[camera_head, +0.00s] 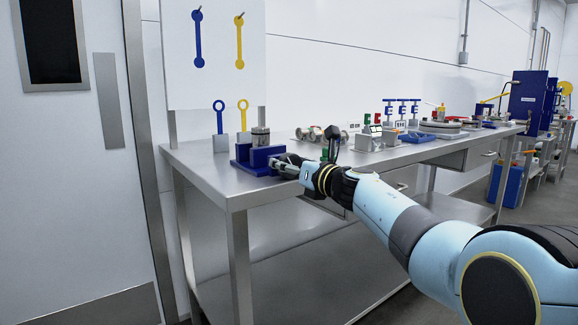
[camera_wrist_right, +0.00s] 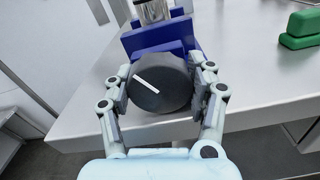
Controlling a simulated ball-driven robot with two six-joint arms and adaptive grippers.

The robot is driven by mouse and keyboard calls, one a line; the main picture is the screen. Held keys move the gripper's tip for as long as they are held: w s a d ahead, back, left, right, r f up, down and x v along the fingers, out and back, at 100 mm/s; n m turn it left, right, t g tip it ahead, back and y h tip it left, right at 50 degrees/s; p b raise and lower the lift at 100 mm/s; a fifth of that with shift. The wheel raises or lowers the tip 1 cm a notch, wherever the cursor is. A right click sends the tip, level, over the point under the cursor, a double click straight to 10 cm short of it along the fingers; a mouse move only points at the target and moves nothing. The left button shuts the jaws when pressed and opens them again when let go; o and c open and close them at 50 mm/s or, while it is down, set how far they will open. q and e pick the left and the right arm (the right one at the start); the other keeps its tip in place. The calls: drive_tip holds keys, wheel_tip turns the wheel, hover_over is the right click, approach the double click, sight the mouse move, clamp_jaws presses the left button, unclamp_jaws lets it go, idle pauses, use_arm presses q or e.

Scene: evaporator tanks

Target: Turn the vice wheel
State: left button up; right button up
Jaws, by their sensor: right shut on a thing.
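The blue vice (camera_head: 261,157) sits on the near left corner of the steel workbench (camera_head: 209,166), with a metal cylinder (camera_head: 260,137) upright in it. In the right wrist view the vice wheel (camera_wrist_right: 160,84) is a dark round knob with a white line slanting down to the right. It is in front of the blue vice body (camera_wrist_right: 158,38). My right gripper (camera_wrist_right: 161,92) is shut on the wheel, one finger at each side. In the head view my right gripper (camera_head: 283,165) reaches the vice from the right and hides the wheel. My left gripper is not in view.
Blue and yellow wrenches stand in holders (camera_head: 220,142) behind the vice, and two more hang on a white panel (camera_head: 219,60). A green block (camera_wrist_right: 300,30) lies right of the vice. Fittings and valves crowd the bench farther right.

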drive_tip(key=shift+f, duration=0.2)
drive_tip(key=o, duration=0.9)
